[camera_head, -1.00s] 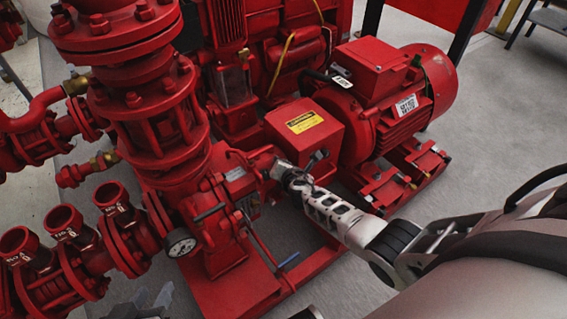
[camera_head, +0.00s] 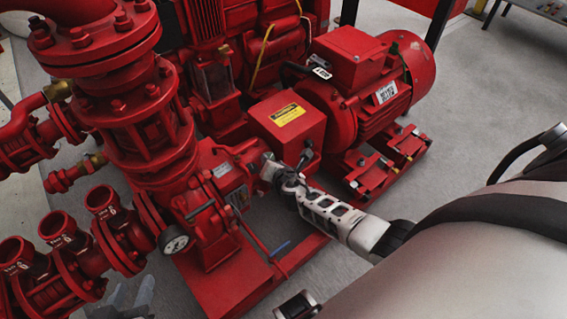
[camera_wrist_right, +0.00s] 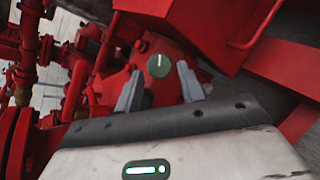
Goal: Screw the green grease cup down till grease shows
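The green grease cup (camera_wrist_right: 159,66) shows in the right wrist view as a round green cap with a white line on its face, set on red pump casing. My right gripper (camera_wrist_right: 158,84) is open, its two grey fingers on either side below the cup in the picture, with visible gaps; I see no contact. In the head view my right arm comes in from the right and its gripper (camera_head: 270,172) is at the pump's bearing housing, where the cup is hidden. My left gripper (camera_head: 131,291) is partly visible at the bottom left, its grey fingers apart and empty. No grease is visible.
A red coupling guard box (camera_head: 288,120) with a yellow label stands close beside the right gripper. The red motor (camera_head: 365,80) is behind it. Red flanged pipes and a pressure gauge (camera_head: 174,240) are at left. Grey floor (camera_head: 480,120) is clear at right.

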